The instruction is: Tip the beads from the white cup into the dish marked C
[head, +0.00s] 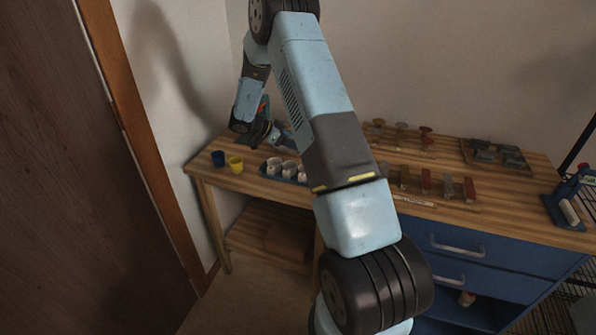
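A row of small white vessels (290,168) stands in a blue tray on the left part of the wooden bench. They are too small to read any letter, so I cannot tell which is the dish marked C. My gripper (280,136) is at the back left of the bench, behind and above the row, partly hidden by my own arm. A pale shape shows at its end, but I cannot tell whether it is the white cup or part of the gripper. No beads can be made out.
A blue cup (218,158) and a yellow cup (236,165) stand left of the tray. Several stamp-like tools (425,137) and upright blocks (447,186) stand right of my arm. A dark tray (497,155) is at the back right.

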